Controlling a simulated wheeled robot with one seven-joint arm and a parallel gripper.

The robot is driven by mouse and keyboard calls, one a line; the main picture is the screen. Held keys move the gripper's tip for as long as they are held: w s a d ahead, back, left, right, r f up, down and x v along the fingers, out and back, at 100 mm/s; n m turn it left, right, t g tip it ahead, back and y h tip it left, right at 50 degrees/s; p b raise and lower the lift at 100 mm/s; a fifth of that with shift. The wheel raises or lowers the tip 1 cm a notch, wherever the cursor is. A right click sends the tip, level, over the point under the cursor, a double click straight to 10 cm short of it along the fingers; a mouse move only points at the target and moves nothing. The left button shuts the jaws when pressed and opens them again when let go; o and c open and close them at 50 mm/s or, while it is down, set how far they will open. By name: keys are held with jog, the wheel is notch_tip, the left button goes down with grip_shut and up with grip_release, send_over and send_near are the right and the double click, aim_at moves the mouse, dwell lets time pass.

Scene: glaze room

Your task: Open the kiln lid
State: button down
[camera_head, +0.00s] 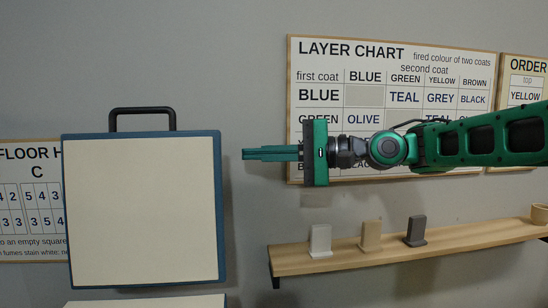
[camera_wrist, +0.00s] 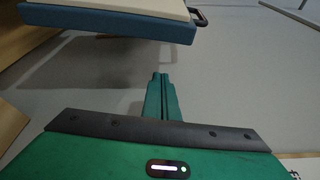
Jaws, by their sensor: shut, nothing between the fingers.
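The kiln lid (camera_head: 143,210) stands raised, close to upright, at the left of the head view. Its cream face shows inside a blue rim. A black handle (camera_head: 142,111) is on its top edge. In the wrist view the lid (camera_wrist: 105,20) crosses the top, with the handle (camera_wrist: 200,15) at its right end. My gripper (camera_head: 244,154) is right of the lid, its fingers level and pointing left. A gap shows between fingertips and lid in the head view. The fingers are shut and empty, also in the wrist view (camera_wrist: 160,76).
A cream surface (camera_head: 145,301) shows below the lid, mostly cut off. A wooden shelf (camera_head: 300,264) with several small tiles is below my arm. A layer chart (camera_head: 395,52) hangs on the wall behind my arm.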

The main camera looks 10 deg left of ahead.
jog(key=a, duration=0.5)
jog(key=shift+a+f, duration=0.15)
jog(key=shift+s+d+r, duration=0.1)
jog(key=shift+s+d, duration=0.15)
jog(key=shift+s, duration=0.4)
jog(key=shift+s+d+r, duration=0.15)
jog(key=shift+s+d, duration=0.1)
jog(key=shift+s, duration=0.35)
jog(key=shift+s+d+r, duration=0.1)
jog(key=shift+s+d, duration=0.15)
jog(key=shift+s, duration=0.4)
